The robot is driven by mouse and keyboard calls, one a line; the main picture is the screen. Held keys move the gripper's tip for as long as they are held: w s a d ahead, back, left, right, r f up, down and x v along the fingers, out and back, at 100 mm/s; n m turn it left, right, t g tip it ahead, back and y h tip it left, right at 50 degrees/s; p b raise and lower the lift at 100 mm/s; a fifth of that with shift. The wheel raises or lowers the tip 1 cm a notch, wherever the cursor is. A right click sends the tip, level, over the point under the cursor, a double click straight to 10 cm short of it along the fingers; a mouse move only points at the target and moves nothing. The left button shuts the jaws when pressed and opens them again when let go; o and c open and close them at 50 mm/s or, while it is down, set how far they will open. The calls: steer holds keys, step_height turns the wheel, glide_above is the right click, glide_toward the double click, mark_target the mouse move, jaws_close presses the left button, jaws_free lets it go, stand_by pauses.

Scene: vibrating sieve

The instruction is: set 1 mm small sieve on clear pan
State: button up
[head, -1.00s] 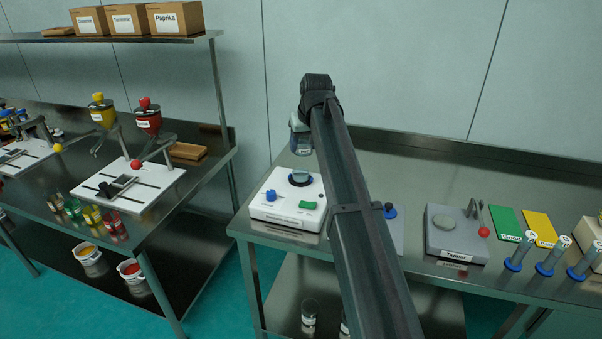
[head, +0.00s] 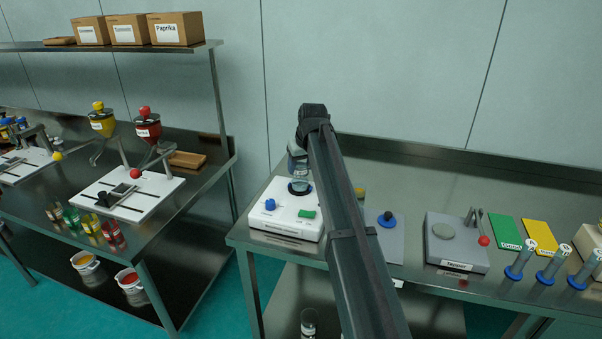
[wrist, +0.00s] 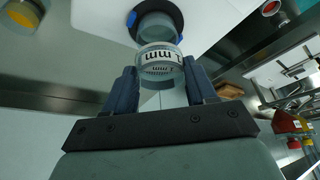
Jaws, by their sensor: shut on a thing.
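My gripper (wrist: 160,88) is shut on the small sieve (wrist: 162,66), a clear ring with a white band marked "1 mm". The clear pan (wrist: 157,27) sits in the black round seat of the white shaker machine, just beyond the sieve in the wrist view. The sieve's edge overlaps the pan there, and I cannot tell whether they touch. In the head view my gripper (head: 297,160) is directly above the pan (head: 299,187), close to it. My arm hides part of the bench behind it.
The white shaker machine (head: 282,221) has a blue knob and a green button. To the right are a grey plate with a blue knob (head: 387,219), a tapper (head: 457,250), and green and yellow cards. A dosing stand (head: 128,193) is on the left bench.

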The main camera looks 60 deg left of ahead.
mark_target(301, 172)
steer(key=shift+f, duration=1.45)
steer(key=shift+f, duration=0.1)
steer(key=o, duration=1)
steer(key=shift+o, duration=0.2)
steer(key=v, duration=1.2)
